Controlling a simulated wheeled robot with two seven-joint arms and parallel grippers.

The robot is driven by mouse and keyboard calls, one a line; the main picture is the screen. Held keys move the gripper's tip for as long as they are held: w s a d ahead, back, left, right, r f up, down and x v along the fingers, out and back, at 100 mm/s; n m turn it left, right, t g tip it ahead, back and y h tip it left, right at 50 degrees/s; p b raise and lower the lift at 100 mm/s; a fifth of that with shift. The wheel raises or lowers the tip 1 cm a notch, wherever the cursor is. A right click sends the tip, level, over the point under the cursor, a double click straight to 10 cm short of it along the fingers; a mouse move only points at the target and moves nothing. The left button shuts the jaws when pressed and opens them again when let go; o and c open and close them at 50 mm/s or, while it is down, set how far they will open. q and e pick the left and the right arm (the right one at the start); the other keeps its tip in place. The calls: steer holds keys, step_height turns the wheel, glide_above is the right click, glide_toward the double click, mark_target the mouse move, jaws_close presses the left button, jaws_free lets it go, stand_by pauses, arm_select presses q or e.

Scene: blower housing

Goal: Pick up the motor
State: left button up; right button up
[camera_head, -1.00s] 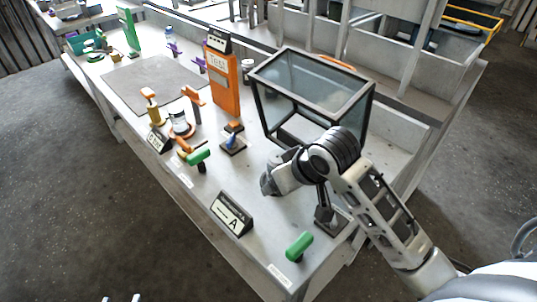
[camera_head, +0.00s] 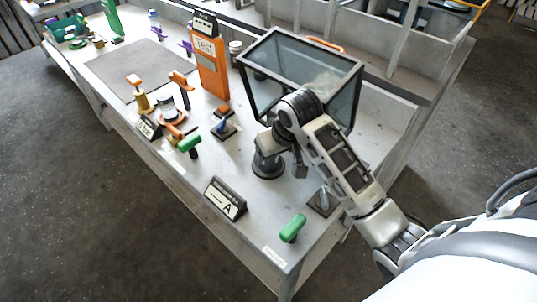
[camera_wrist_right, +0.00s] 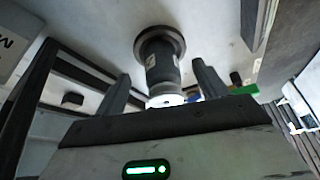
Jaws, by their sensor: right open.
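The motor (camera_head: 267,160) is a dark grey cylinder on a wider round base. It stands upright on the light table, behind the black sign marked A. In the right wrist view the motor (camera_wrist_right: 163,68) shows its dark round flange and a pale end facing the camera. My right gripper (camera_wrist_right: 160,72) is open, with one finger on each side of the motor in that view. Whether the fingers touch it cannot be told. In the head view my right arm (camera_head: 335,155) reaches in beside the motor, and its fingertips are hard to make out. My left gripper is not in view.
A glass-sided box with a dark frame (camera_head: 300,75) stands just behind my right arm. The A sign (camera_head: 226,198), a green-handled tool (camera_head: 293,228) and a small stand (camera_head: 322,204) are nearby. An orange tester (camera_head: 209,68) and several tools stand farther left.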

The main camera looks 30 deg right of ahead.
steer(key=w, duration=0.3)
steer(key=shift+w+r, duration=0.1)
steer(key=shift+w, duration=0.1)
steer(key=shift+x, duration=1.2)
steer(key=shift+f, duration=0.4)
steer(key=shift+w, duration=0.1)
steer(key=c, duration=1.3)
steer(key=shift+r, duration=0.1)
